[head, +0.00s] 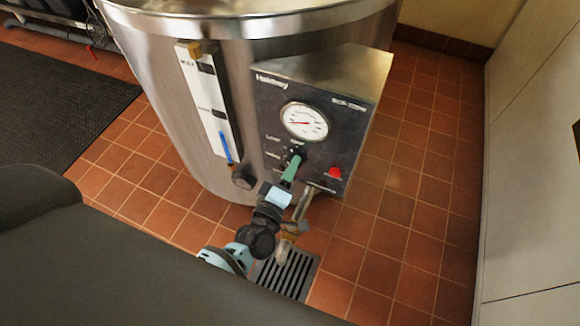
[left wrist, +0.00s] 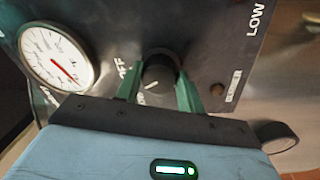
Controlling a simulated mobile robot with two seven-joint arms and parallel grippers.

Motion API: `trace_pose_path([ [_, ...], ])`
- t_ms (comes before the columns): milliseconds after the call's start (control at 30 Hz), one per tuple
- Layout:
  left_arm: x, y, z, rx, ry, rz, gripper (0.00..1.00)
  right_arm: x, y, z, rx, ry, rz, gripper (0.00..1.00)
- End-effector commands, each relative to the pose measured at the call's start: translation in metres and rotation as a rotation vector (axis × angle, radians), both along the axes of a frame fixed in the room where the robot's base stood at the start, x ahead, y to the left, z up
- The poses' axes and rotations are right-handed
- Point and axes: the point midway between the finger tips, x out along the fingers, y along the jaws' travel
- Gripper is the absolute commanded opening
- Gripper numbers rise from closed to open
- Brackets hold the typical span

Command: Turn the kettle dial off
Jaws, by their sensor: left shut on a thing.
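The steel kettle (head: 215,110) stands on the tiled floor with a dark control box (head: 270,100) on its front. The black dial (head: 298,150) sits below the round gauge and shows close up in the left wrist view (left wrist: 158,70). My left gripper (head: 292,166) reaches up to the dial. Its two green fingers (left wrist: 158,90) lie on either side of the dial and are shut on it. A white mark shows on the dial's lower part in the left wrist view. The OFF label (left wrist: 124,66) is left of the dial, and LOW (left wrist: 257,18) is at upper right.
A white gauge (head: 304,121) is above the dial and a red light (head: 334,173) is right of it. A tap (head: 300,215) hangs below the box over a floor drain (head: 288,272). A pale wall (head: 530,150) closes the right side. Open tiles lie between.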

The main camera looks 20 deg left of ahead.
Motion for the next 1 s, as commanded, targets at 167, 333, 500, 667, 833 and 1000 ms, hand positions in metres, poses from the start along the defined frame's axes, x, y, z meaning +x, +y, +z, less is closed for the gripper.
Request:
trace_pose_path([
  [167,0.0,0.001,0.001,0.157,-0.004,0.0,0.15,0.001,0.001,0.008,0.003,-0.004,-0.003,0.36],
  [333,0.0,0.001,0.0,0.285,-0.008,0.0,0.15,-0.003,0.001,0.012,0.004,0.001,-0.005,0.36],
  [500,0.0,0.001,0.0,0.38,-0.011,-0.001,0.15,-0.007,0.001,0.014,0.005,0.008,-0.006,0.36],
  [667,0.0,0.001,-0.001,0.438,-0.013,0.0,0.15,-0.007,0.002,0.015,0.006,0.008,-0.007,0.36],
  [833,0.0,0.001,-0.001,0.469,-0.014,-0.001,0.15,-0.007,0.002,0.016,0.007,0.006,-0.008,0.36],
  [1000,0.0,0.001,-0.001,0.479,-0.015,0.0,0.15,-0.006,0.002,0.016,0.007,0.005,-0.008,0.36],
])
